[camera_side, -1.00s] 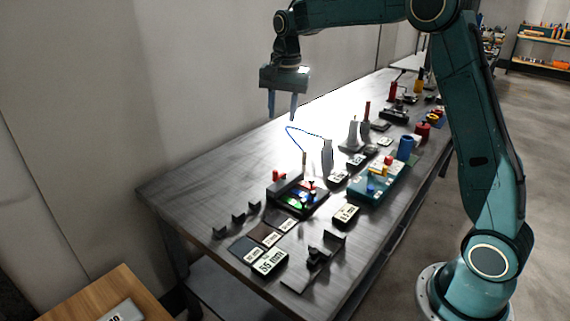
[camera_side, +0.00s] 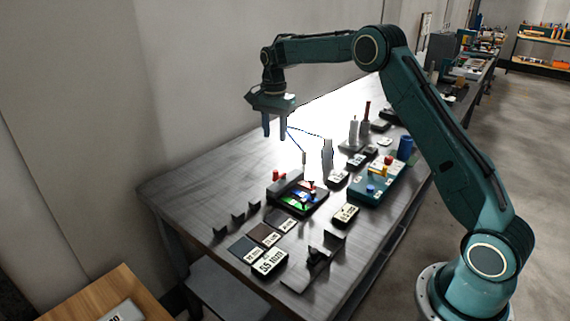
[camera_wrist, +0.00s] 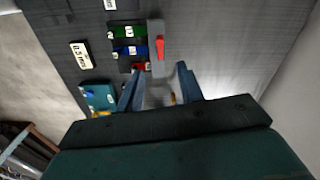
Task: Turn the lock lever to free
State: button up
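A small red lever-like part (camera_side: 277,176) sits on a grey block (camera_side: 289,181) along the back edge of a dark tray (camera_side: 318,208) with green, blue and red pieces; I cannot tell for sure that it is the lock lever. In the wrist view the red part (camera_wrist: 160,47) lies along the grey block, just beyond my fingertips. Its exact turn position is too small to read. My gripper (camera_side: 275,136) is open and empty, above the table behind the tray. Its two blue fingers also show apart in the wrist view (camera_wrist: 159,70).
A teal box (camera_side: 377,187) with coloured knobs stands right of the tray. A thin blue line and a pale upright piece (camera_side: 327,152) rise behind it. Labelled blocks (camera_side: 269,262) and a black stand (camera_side: 318,262) lie in front. The table's left back area is bare.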

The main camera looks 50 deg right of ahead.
aim_at(275, 171)
notch_tip(275, 171, down, 13)
jog(key=shift+f, duration=0.15)
dwell(0.5)
grip_shut()
